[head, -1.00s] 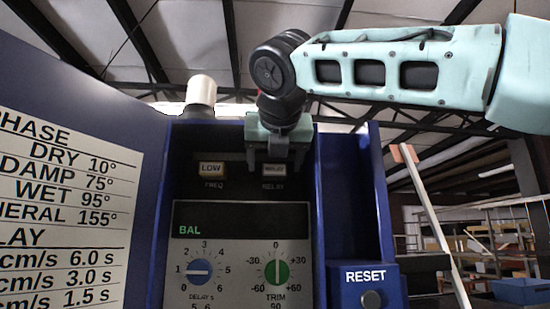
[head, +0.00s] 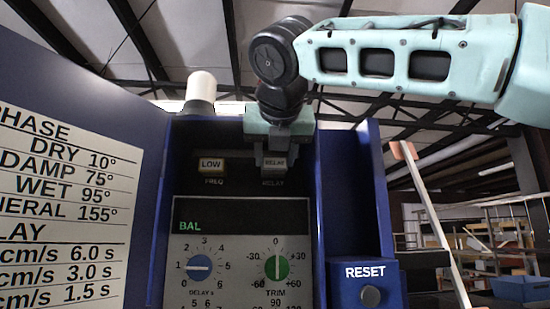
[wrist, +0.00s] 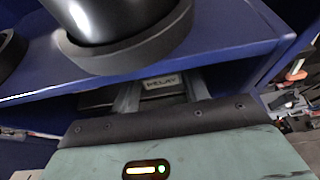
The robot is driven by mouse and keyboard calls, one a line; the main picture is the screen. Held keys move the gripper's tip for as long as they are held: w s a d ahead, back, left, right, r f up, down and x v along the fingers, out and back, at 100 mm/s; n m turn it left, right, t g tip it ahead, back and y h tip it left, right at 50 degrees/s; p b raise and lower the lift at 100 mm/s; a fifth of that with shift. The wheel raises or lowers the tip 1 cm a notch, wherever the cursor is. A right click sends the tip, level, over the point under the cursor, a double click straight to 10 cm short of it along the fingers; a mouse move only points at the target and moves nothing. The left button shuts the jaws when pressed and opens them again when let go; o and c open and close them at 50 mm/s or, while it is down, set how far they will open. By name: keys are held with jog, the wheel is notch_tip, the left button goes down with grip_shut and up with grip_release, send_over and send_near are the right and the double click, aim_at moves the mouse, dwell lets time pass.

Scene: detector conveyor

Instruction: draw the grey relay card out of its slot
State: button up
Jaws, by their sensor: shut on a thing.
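The grey relay card (head: 275,163) sits in the upper right slot of the blue cabinet, above a small label. Its face also shows in the wrist view (wrist: 161,83), framed by the two fingers. My gripper (head: 276,152) reaches down from above into the cabinet opening. It is shut on the relay card, with a finger at each side. The fingertips are partly in shadow in the head view. How deep the card sits in the slot cannot be told.
A LOW card (head: 211,166) sits to the left, labelled FREQ. The BAL display and two knobs lie below. The cabinet's blue top edge (wrist: 225,55) runs close to my gripper in the wrist view. A blue RESET box (head: 367,288) stands at right, and a lettered door (head: 60,215) at left.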

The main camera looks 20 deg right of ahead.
jog(key=s+a, duration=0.2)
jog(key=s, duration=0.3)
jog(key=shift+s, duration=0.4)
dwell(0.3)
